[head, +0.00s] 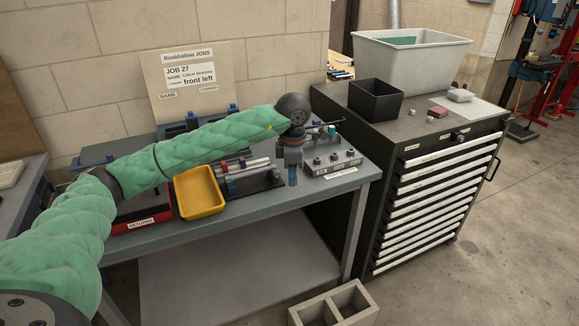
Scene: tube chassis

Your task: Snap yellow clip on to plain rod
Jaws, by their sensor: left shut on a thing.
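My left arm in its green sleeve reaches across the bench from the left. My left gripper (292,174) points down over the bench's right part. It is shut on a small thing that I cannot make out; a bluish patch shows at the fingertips. Pale silver rods (243,168) lie just left of the gripper on a dark fixture, with small coloured pieces on them. I cannot tell which rod is the plain one. I cannot pick out a yellow clip in this view. My right gripper is not in view.
A yellow tray (198,192) and a red returns bin (142,215) sit left of the rods. A grey block with several knobs (333,163) stands right of the gripper. A job board (190,85) stands behind. A drawer cabinet (420,190) is at the right.

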